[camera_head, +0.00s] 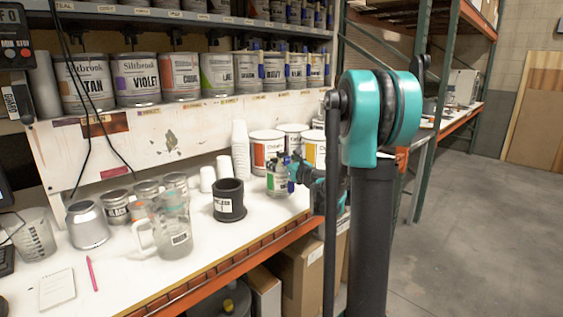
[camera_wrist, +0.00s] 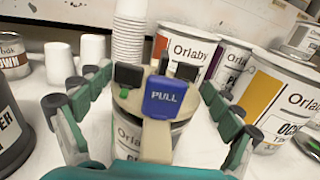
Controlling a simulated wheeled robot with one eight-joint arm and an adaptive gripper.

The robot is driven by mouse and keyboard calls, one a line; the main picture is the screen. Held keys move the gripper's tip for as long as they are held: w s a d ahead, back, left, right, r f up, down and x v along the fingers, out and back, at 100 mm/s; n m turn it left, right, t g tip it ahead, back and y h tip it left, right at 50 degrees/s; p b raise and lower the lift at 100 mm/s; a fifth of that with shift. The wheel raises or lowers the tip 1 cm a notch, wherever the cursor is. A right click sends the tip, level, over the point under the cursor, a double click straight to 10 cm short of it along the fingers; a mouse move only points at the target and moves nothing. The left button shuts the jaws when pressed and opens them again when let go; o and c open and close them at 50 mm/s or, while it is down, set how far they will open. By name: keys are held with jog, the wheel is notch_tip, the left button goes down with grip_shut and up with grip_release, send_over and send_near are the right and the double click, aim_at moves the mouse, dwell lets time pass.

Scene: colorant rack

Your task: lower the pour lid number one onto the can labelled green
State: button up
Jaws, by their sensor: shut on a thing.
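My gripper (camera_wrist: 155,90) is shut on a pour lid (camera_wrist: 126,100), with its pads at either side. The lid is pale, with dark blocks and a blue PULL tab; no number on it is readable. A small Orlaby can (camera_wrist: 130,134) is directly under the lid, its colour name hidden by the lid and my gripper. In the head view the can (camera_head: 278,186) stands upright on the bench with a greenish label, and my gripper (camera_head: 291,172) is at its upper right. I cannot tell whether the lid touches the can's rim.
Larger Orlaby cans (camera_head: 267,146) and a stack of white cups (camera_head: 240,150) stand close behind. A dark cylinder (camera_head: 229,200) and a clear jug (camera_head: 172,228) stand to the left. A shelf of cans (camera_head: 138,80) is above. The bench's front edge is near.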

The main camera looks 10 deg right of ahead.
jog(key=shift+f, duration=0.55)
dwell(0.4)
jog(key=o, duration=0.9)
jog(key=shift+s, duration=0.1)
jog(key=v, duration=1.2)
jog(key=shift+f, duration=0.1)
